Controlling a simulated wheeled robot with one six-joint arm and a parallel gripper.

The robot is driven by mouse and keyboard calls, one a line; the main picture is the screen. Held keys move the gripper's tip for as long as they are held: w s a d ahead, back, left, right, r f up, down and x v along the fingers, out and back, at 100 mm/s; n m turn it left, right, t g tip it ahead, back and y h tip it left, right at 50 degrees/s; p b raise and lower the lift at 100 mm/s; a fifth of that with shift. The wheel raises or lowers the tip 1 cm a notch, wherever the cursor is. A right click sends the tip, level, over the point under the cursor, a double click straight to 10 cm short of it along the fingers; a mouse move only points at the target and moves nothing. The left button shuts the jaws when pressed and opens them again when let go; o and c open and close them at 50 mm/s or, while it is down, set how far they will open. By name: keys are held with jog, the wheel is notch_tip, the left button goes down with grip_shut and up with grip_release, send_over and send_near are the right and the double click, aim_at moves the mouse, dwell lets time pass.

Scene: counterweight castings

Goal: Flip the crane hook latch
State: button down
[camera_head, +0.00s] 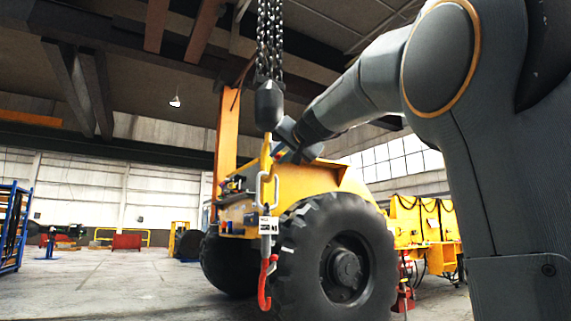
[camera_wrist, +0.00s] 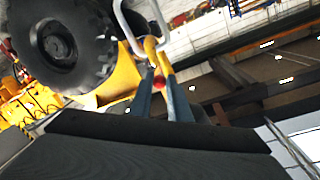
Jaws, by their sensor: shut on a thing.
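The crane hook (camera_head: 266,152) is yellow and hangs from a dark block (camera_head: 268,106) under chains. A pale metal link (camera_head: 265,190) sits at the hook's lower end, above a tag and a red lower hook (camera_head: 265,284). My gripper (camera_head: 280,152) reaches in from the right to the yellow hook. In the wrist view, my gripper's two blue-grey fingers (camera_wrist: 160,82) close around a small red-ended part (camera_wrist: 159,81), which looks like the latch, beside the yellow hook and metal link (camera_wrist: 138,25). The latch's exact angle is hard to tell.
A yellow vehicle with a large black tyre (camera_head: 345,262) stands close behind the hanging hook. An orange post (camera_head: 226,150) rises behind it. A blue rack (camera_head: 12,225) is at the far left. The floor (camera_head: 110,290) at the left front is clear.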

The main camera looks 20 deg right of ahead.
jog(key=shift+w+f+b, duration=0.3)
jog(key=shift+f, duration=0.25)
jog(key=shift+w+f+b, duration=0.25)
jog(key=shift+f, duration=0.25)
jog(key=c, duration=1.7)
grip_release()
jog(key=shift+w, duration=0.1)
jog(key=shift+o, duration=0.2)
jog(key=shift+r, duration=0.3)
jog(key=shift+s+r, duration=0.15)
jog(key=shift+s, duration=0.6)
jog(key=s, duration=0.6)
jog(key=shift+s+d+r, duration=0.15)
jog(key=shift+s, duration=0.15)
